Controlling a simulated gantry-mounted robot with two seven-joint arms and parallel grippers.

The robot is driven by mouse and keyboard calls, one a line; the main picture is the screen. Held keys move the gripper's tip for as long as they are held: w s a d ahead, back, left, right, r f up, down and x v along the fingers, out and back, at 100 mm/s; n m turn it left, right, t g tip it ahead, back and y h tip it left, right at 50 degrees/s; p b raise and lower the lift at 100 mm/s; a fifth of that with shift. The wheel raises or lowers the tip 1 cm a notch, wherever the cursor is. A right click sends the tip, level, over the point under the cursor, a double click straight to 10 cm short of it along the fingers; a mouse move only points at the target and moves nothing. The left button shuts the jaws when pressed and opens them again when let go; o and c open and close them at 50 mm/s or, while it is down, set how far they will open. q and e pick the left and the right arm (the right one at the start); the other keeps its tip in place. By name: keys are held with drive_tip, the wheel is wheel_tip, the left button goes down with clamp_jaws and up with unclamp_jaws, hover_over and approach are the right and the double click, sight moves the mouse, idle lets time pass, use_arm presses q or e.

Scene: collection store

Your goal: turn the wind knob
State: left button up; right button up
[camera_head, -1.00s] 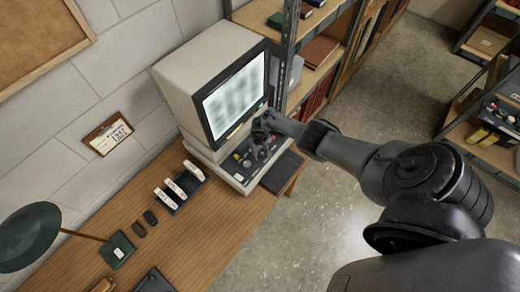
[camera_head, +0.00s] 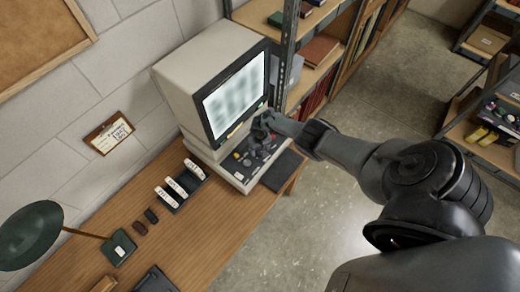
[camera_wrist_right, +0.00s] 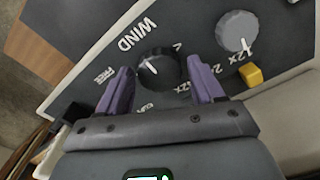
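The wind knob (camera_wrist_right: 158,68) is round and black with a white pointer line, on the dark panel beside the printed word WIND in the right wrist view. My right gripper (camera_wrist_right: 160,72) has its two purple fingers apart, one on each side of the knob. The fingers do not look closed on it; whether either one touches it I cannot tell. In the head view my right gripper (camera_head: 259,142) is over the control panel of the film reader (camera_head: 205,75), and it hides the wind knob there. My left gripper is not in view.
A grey knob (camera_wrist_right: 237,31) and a yellow button (camera_wrist_right: 251,75) sit close to the right finger. The lit screen (camera_head: 236,95) rises behind the gripper. A metal shelf post (camera_head: 288,50) stands close by. Small boxes (camera_head: 180,187) lie on the desk to the left.

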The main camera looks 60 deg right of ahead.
sight(260, 151)
drive_tip(key=shift+o, duration=0.5)
drive_tip(key=shift+r+p, duration=0.5)
drive_tip(key=shift+r, duration=0.05)
wheel_tip(260, 151, up, 8)
drive_tip(key=p, duration=0.5)
drive_tip(key=shift+f, duration=0.15)
wheel_tip(260, 151, up, 2)
